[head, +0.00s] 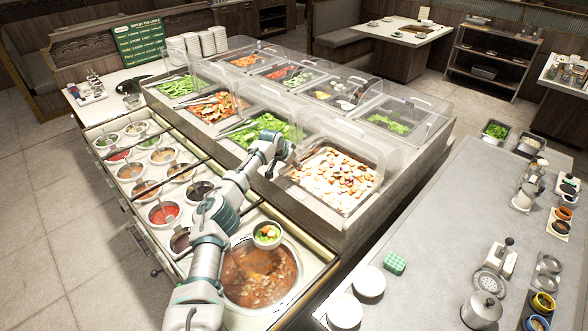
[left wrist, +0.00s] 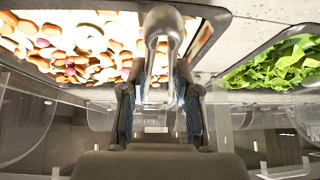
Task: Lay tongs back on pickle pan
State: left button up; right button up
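My left gripper (head: 290,158) hangs at the left edge of a pan of pale and brown pieces (head: 336,178), by its clear guard. In the left wrist view the fingers of my left gripper (left wrist: 160,110) stand apart on both sides of silver tongs (left wrist: 161,30). The rounded end of the tongs points to the top of that view, over the edge of the pan. I cannot tell whether the fingers touch the tongs. Other tongs (head: 245,125) lie at the leafy greens. I cannot tell which pan is the pickle pan. My right gripper is not in view.
Clear guards (head: 345,135) stand over the pans. A sauce counter (head: 115,205) with several wells and a large soup pot (head: 262,272) lies below my left arm. A small bowl (head: 267,235) is at the pot's rim. A grey counter (head: 430,250) is at right.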

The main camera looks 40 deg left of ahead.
aim_at(292, 177)
pick_arm(q)
jog(key=shift+a+f, duration=0.25)
jog(key=shift+f, duration=0.95)
jog(key=shift+a+f, duration=0.25)
jog(key=shift+a, duration=0.05)
jog(key=shift+d+f, duration=0.15)
jog(key=shift+d, duration=0.05)
jog(key=shift+d+f, duration=0.25)
jog(key=o, duration=0.6)
jog(key=shift+a, duration=0.25)
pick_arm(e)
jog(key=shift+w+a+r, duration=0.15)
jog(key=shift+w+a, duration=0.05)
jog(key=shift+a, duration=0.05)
pick_arm(q)
jog(key=shift+f, duration=0.1)
